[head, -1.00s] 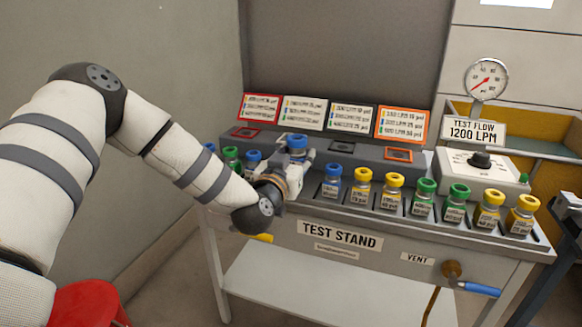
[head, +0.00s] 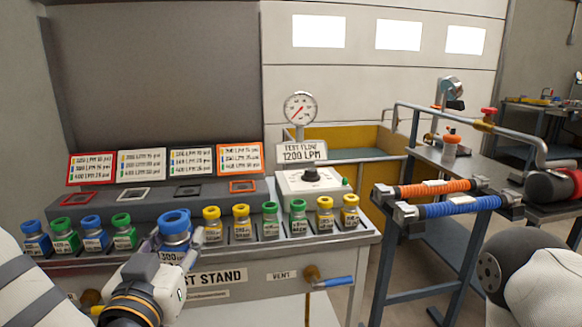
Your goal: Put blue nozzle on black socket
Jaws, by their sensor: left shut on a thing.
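A blue nozzle (head: 174,222), a small labelled bottle shape with a blue ring top, is held upright by my left gripper (head: 172,251) in the head view, in front of the test stand's nozzle row. The gripper's fingers are closed around its lower body. The black socket (head: 188,190) is a dark square plate on the grey ledge behind, below the black-framed card (head: 192,160). It looks empty. The held nozzle is apart from it, lower and slightly left in the picture. My right gripper is out of view; only part of my right arm shows at lower right.
Blue (head: 95,235), green (head: 65,236) and yellow (head: 241,222) nozzles line the stand's front. Red (head: 77,199), white (head: 132,194) and orange (head: 243,186) sockets share the ledge. A gauge (head: 300,108) and control box (head: 312,186) stand right. Hoses (head: 455,206) lie farther right.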

